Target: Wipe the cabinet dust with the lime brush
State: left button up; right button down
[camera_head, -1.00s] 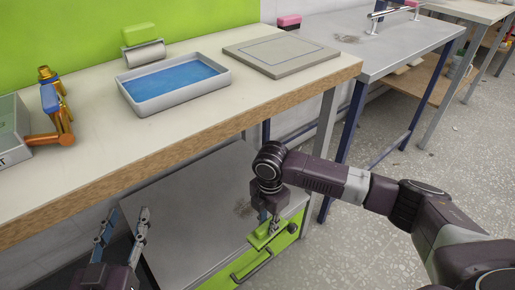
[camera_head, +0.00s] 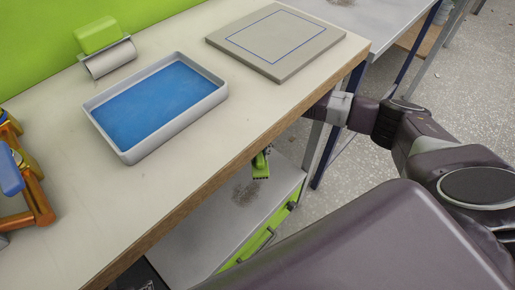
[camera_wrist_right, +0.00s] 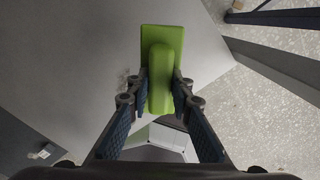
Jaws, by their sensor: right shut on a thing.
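The lime brush (camera_head: 261,163) is in my right gripper, seen just below the table's wooden edge in the head view. In the right wrist view, my right gripper (camera_wrist_right: 161,82) is shut on the lime brush (camera_wrist_right: 163,35), with a finger on each side of its raised grip. The grey cabinet top (camera_head: 205,238) lies under the table and carries a dark dust patch (camera_head: 246,193). The brush appears just above the patch in the picture; I cannot tell whether it touches the cabinet. The table hides most of my right gripper in the head view. My left gripper is out of view.
The table (camera_head: 170,190) overhangs the cabinet. The cabinet's green front has a handle (camera_head: 262,240). Speckled floor lies right.

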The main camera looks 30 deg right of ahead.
notch_tip(320, 180, down, 2)
jog(key=shift+b, duration=1.15)
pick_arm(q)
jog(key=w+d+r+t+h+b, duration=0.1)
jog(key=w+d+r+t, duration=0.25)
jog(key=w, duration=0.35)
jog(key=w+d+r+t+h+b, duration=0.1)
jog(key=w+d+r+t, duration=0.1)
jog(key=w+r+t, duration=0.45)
pick_arm(e)
jog(key=shift+f, duration=0.55)
jog(key=shift+f+b, duration=0.6)
jog(key=shift+b, duration=0.05)
jog(key=shift+f+b, duration=0.65)
jog(key=shift+b, duration=0.2)
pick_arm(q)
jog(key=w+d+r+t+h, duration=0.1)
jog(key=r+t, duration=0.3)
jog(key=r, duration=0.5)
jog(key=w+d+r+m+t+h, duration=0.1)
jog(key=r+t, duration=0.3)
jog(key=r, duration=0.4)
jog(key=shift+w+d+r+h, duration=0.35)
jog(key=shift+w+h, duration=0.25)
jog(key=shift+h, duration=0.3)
pick_arm(e)
jog(key=shift+f, duration=0.1)
